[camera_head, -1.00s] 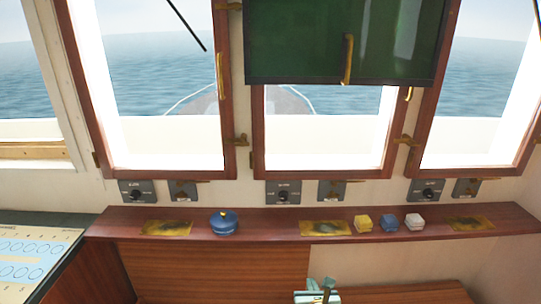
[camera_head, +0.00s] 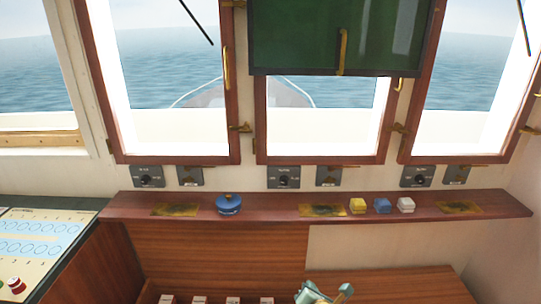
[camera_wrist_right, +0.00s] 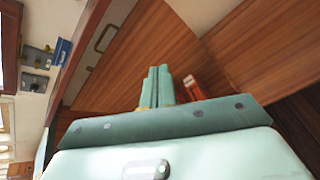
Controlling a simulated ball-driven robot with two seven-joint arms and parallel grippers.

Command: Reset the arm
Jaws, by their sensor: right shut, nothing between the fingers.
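My right gripper (camera_head: 325,292) shows at the bottom edge of the head view, low in front of the wooden panelling and below the shelf. In the right wrist view its two green fingers (camera_wrist_right: 157,85) lie side by side, closed with nothing between them. A red item (camera_wrist_right: 193,87) shows just right of the fingertips in that view; I cannot tell how far behind them it is. My left gripper is in neither current view.
A wooden shelf (camera_head: 272,209) under the windows carries a blue round pot (camera_head: 229,204), a yellow block (camera_head: 357,206), a blue block (camera_head: 382,205) and a white block (camera_head: 405,204). A control panel (camera_head: 40,245) stands left. Several red-and-white items (camera_head: 200,299) line the bottom edge.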

